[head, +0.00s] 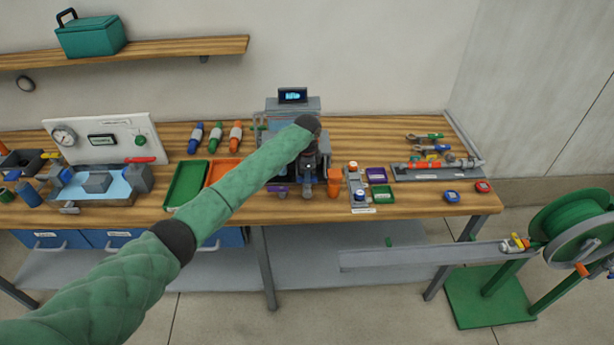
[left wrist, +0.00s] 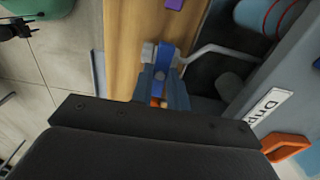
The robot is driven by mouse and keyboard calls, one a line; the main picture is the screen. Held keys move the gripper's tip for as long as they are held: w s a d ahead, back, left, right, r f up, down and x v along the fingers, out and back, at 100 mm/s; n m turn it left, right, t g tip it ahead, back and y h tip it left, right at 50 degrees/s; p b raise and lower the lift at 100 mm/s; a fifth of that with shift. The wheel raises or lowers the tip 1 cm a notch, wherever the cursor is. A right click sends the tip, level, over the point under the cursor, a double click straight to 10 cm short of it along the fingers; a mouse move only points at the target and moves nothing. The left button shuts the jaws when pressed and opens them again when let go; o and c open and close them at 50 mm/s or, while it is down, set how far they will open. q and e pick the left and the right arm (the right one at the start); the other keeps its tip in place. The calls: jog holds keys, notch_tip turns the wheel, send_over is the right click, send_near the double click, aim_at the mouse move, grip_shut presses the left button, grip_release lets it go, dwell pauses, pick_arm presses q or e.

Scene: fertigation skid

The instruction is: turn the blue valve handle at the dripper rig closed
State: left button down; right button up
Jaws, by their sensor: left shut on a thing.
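The dripper rig (head: 292,105) is a grey machine with a small dark display, standing at the back middle of the bench. My left arm reaches across to its front, and my left gripper (head: 308,178) is low at that front. In the left wrist view the blue valve handle (left wrist: 167,48) runs up from between the fingers of my left gripper (left wrist: 160,88), which is shut on it. A metal fitting sits beside the handle. A label starting "Drip" (left wrist: 266,108) is on the rig's side. My arm hides part of the rig in the head view. My right gripper is not in view.
An orange cup-like part (head: 334,182) stands close right of the gripper. A green tray (head: 187,183) lies to the left, partly beside my arm. A hose reel (head: 570,225) stands off the bench's right end.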

pick_arm(q)
jog(key=shift+r, duration=0.1)
dwell(0.3)
jog(key=c, duration=1.4)
grip_release()
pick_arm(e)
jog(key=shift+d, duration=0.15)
pick_arm(q)
jog(key=shift+o, duration=0.2)
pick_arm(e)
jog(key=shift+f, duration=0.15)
